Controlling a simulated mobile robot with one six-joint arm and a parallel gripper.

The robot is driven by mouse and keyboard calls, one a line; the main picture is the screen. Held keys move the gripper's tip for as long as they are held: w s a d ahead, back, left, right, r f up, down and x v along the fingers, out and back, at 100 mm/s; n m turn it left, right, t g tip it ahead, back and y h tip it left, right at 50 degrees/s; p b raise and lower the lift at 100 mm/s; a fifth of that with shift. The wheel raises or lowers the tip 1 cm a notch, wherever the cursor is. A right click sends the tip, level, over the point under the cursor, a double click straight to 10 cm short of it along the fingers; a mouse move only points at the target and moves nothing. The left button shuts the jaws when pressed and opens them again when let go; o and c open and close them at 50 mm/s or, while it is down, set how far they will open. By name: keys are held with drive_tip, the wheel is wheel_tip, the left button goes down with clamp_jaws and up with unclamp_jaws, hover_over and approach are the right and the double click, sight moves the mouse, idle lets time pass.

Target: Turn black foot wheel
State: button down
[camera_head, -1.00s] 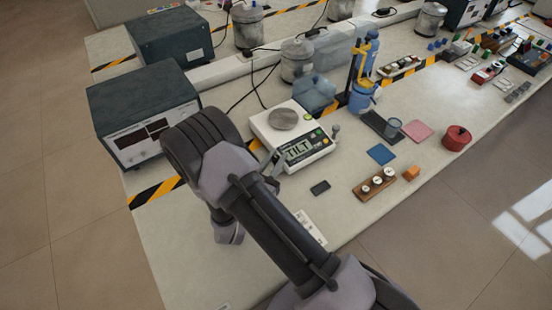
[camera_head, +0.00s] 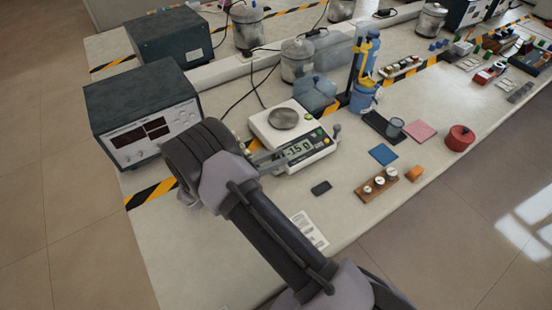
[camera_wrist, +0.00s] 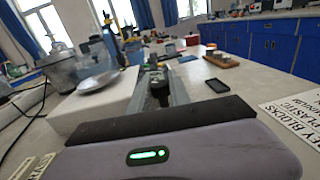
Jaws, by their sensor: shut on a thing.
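The white balance (camera_head: 312,158) with a round metal pan (camera_head: 283,118) stands on the bench, and its display (camera_head: 298,150) reads about -15.0. My gripper (camera_head: 264,162) is low at the balance's front left corner, partly hidden behind my arm. In the wrist view my gripper (camera_wrist: 159,88) has its two grey fingers on either side of a small dark piece, which looks like the black foot wheel (camera_wrist: 159,92), and is shut on it. The balance's white side (camera_wrist: 88,108) lies just left of the fingers. The wheel cannot be made out in the head view.
A dark-topped meter (camera_head: 145,120) stands left of my arm. A small black block (camera_head: 321,188) and a printed card (camera_head: 309,230) lie in front of the balance.

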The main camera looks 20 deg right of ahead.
idle(0.4)
drive_tip(key=c, duration=1.2)
unclamp_jaws()
drive_tip(key=p+v, duration=0.2)
drive_tip(key=v, duration=1.5)
drive_tip(key=shift+w+a+p, duration=0.15)
drive_tip(key=shift+a+p, duration=0.05)
drive_tip(key=shift+p, duration=0.2)
